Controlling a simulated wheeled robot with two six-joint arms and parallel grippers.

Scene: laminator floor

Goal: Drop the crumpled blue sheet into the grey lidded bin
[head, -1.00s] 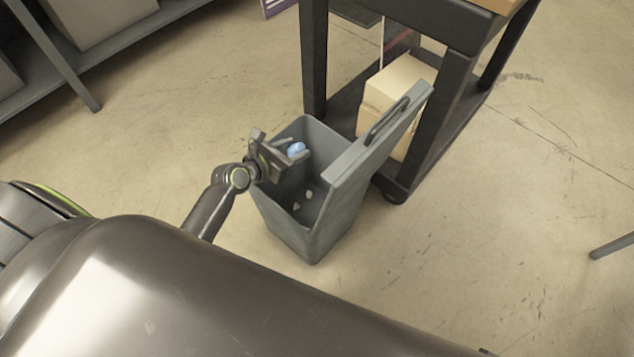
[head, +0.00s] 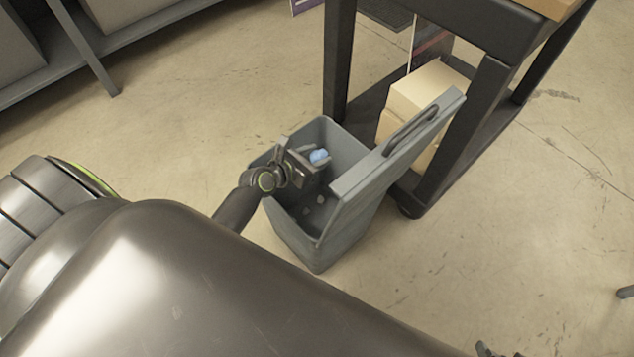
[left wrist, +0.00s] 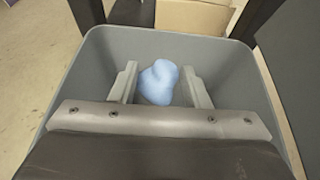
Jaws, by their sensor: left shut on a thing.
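The crumpled blue sheet (head: 319,156) is a small light-blue lump held at the mouth of the grey bin. It also shows in the left wrist view (left wrist: 158,82), between the two fingers. My left gripper (head: 314,160) is shut on it, inside the outline of the bin's opening. The fingers also show in the left wrist view (left wrist: 160,88). The grey lidded bin (head: 318,250) stands on the floor with its lid (head: 400,148) open, raised along the right side. A few small pale bits lie inside the bin.
A dark-framed table or cart (head: 462,140) stands just behind and right of the bin, with cardboard boxes (head: 424,90) on its lower shelf. A grey shelf unit (head: 150,28) is at the upper left. Floor is clear left of the bin.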

